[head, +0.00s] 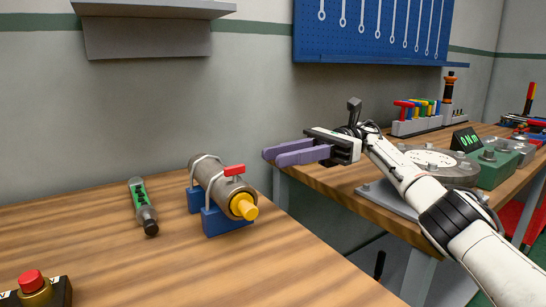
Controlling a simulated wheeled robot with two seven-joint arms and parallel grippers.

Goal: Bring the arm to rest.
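My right arm comes in from the lower right. Its gripper (284,154) is held in the air between the two benches, in front of the wall. My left gripper is not in view.
A pipe (222,184) with a yellow end sits in a blue vise (228,222) on the left bench (100,240). A green-black tool (142,204) and a red button (31,282) are nearby. A round plate (436,162) and tool rack (418,125) stand on the right bench.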

